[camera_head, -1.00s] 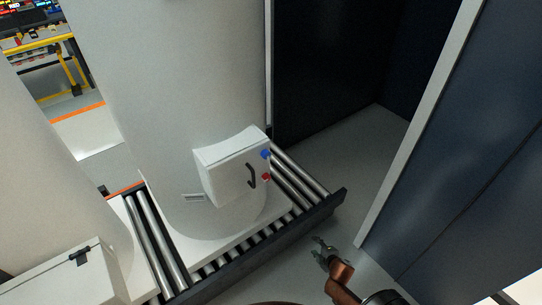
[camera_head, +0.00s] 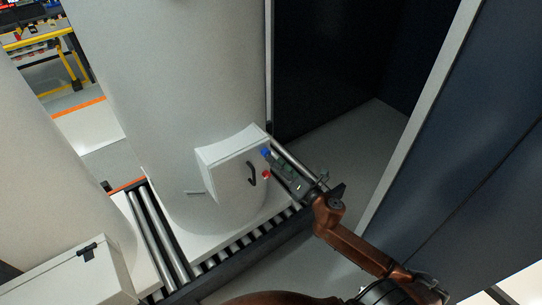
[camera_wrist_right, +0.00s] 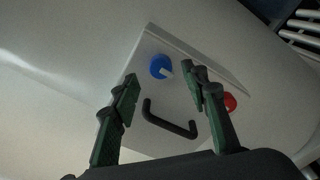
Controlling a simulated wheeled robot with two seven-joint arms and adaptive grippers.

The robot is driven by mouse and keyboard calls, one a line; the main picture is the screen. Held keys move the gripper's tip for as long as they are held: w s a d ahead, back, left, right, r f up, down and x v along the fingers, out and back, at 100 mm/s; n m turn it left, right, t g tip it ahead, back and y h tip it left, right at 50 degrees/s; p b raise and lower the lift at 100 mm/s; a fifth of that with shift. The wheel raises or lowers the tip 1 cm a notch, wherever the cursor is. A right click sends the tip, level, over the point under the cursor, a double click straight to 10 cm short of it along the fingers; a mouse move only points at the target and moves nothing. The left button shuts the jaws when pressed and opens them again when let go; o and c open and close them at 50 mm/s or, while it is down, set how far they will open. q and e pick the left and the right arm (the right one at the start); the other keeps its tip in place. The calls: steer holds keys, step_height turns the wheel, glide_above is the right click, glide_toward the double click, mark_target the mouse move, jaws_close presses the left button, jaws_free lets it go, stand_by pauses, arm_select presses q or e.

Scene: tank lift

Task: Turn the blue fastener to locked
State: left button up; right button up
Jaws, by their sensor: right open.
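The blue fastener (camera_head: 265,153) sits at the upper right edge of the white box's front face. In the right wrist view it is a round blue knob (camera_wrist_right: 160,67) with a pale tab pointing to the lower right. A red fastener (camera_head: 266,175) is below it, and it also shows in the right wrist view (camera_wrist_right: 230,102). The black handle (camera_wrist_right: 168,121) lies between my fingers in that view. My right gripper (camera_head: 275,166) is open and empty in front of the box, close to the fasteners; the blue one appears beyond the fingertips (camera_wrist_right: 164,82). My left gripper is not in view.
The white box (camera_head: 229,180) is mounted on a large pale tank (camera_head: 160,90) standing on a roller conveyor (camera_head: 240,262). A second tank and box (camera_head: 70,285) stand at lower left. A dark blue panel (camera_head: 460,180) rises at right, with open floor before it.

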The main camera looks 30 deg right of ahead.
mark_target(266, 153)
steer(key=shift+w+a, duration=0.2)
steer(key=shift+w, duration=1.8)
steer(key=shift+c, duration=0.3)
jaws_close()
steer(key=shift+m+p, duration=0.4)
steer(key=shift+f+m+t+h+p, duration=0.15)
steer(key=shift+m+p, duration=1.2)
steer(key=shift+m, duration=1.55)
steer(key=shift+m+t+h+p, duration=0.15)
steer(key=shift+m+p, duration=1.2)
steer(key=shift+m, duration=1.55)
steer(key=shift+f+m+h+p, duration=0.15)
steer(key=shift+m+p, duration=1.2)
steer(key=shift+m, duration=1.85)
